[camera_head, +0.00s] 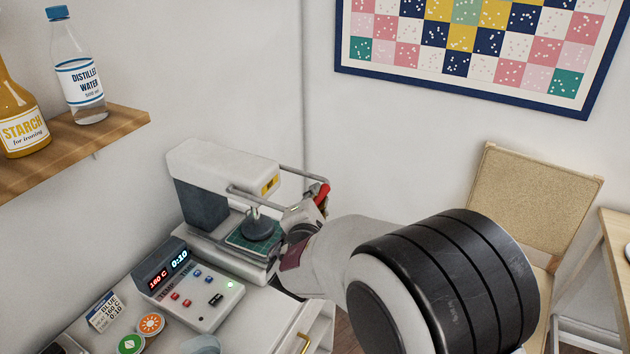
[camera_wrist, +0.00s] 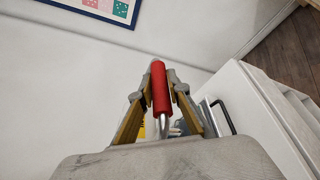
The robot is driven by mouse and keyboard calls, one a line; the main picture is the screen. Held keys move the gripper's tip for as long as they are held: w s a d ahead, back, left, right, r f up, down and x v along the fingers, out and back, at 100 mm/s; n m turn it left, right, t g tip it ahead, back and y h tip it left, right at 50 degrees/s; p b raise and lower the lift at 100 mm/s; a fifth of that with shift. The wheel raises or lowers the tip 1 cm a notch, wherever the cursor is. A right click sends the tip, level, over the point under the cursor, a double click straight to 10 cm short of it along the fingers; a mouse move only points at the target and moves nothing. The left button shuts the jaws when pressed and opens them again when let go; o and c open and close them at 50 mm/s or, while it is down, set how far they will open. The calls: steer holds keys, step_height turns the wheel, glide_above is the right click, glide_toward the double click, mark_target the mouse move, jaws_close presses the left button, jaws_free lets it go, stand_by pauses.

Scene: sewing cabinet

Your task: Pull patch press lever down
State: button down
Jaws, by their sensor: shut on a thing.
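The patch press (camera_head: 223,168) stands on the white cabinet top, with a white upper body over a dark grey block. Its metal lever arm (camera_head: 283,200) reaches out to the right and ends in a red handle (camera_head: 321,195). My gripper (camera_head: 314,206) is at this handle, and my arm partly hides it. In the wrist view the red handle (camera_wrist: 160,90) lies between the two fingers of my gripper (camera_wrist: 160,88), which are shut on it. A round dark press plate (camera_head: 259,228) sits over a green mat (camera_head: 238,240) on the press base.
A control box (camera_head: 190,288) shows 160 C and 0:10 beside the press. A wooden shelf (camera_head: 115,125) holds two bottles. A chair (camera_head: 532,205) stands at right. The wall behind the handle is bare.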

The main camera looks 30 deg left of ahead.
steer(key=shift+a+f, duration=0.1)
steer(key=shift+f, duration=0.85)
steer(key=c, duration=1.9)
jaws_free()
steer(key=shift+s, duration=0.1)
steer(key=shift+v, duration=3.65)
